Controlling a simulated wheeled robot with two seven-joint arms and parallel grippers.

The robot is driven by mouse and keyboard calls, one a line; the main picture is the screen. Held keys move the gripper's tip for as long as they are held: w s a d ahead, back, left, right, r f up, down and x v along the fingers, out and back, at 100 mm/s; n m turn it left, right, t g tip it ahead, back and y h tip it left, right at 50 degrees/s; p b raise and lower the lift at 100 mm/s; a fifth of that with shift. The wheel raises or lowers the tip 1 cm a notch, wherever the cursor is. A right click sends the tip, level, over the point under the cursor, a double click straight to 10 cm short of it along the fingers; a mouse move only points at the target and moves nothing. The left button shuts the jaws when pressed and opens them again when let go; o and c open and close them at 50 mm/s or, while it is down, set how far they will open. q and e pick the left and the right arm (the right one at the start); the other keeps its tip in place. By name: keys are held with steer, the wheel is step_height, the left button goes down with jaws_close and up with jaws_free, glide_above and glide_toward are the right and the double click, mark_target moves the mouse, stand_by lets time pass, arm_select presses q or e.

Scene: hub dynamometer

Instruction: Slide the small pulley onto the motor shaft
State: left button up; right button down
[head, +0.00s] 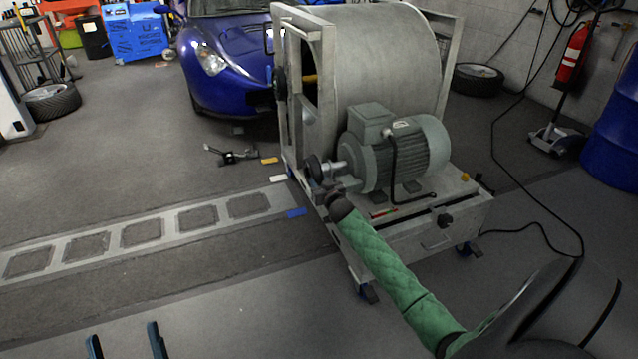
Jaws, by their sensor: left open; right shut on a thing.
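The grey-green motor (400,155) sits on the metal frame's bench, its silver shaft (338,167) pointing left. A small dark pulley (314,168) is at the shaft's left end, roughly in line with it. I cannot tell whether it is around the shaft or just in front of its tip. My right gripper (320,186), at the end of the green-sleeved arm, is shut on the pulley from below; its fingers are small and partly hidden. My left gripper (124,341) is open and empty at the bottom left, low in view and far from the motor.
A large drum (385,55) in a metal frame stands behind the motor. A red-handled tool (383,212) and a dark lever (415,199) lie on the bench. A blue car (225,60) stands behind.

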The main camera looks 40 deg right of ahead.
steer(key=shift+d+r, duration=0.1)
steer(key=shift+d, duration=0.15)
steer(key=shift+s+d+p, duration=0.25)
steer(key=shift+d+p, duration=0.1)
steer(key=shift+d, duration=0.5)
steer(key=shift+s+d, duration=0.1)
steer(key=shift+d, duration=0.25)
steer(key=shift+s+d+p, duration=0.15)
steer(key=shift+d+p, duration=0.2)
steer(key=shift+d, duration=0.25)
steer(key=shift+d+f, duration=0.2)
steer(key=shift+d, duration=0.15)
stand_by(0.8)
steer(key=c, duration=0.9)
jaws_free()
steer(key=shift+s, duration=0.1)
steer(key=shift+o, duration=0.3)
steer(key=shift+f, duration=0.1)
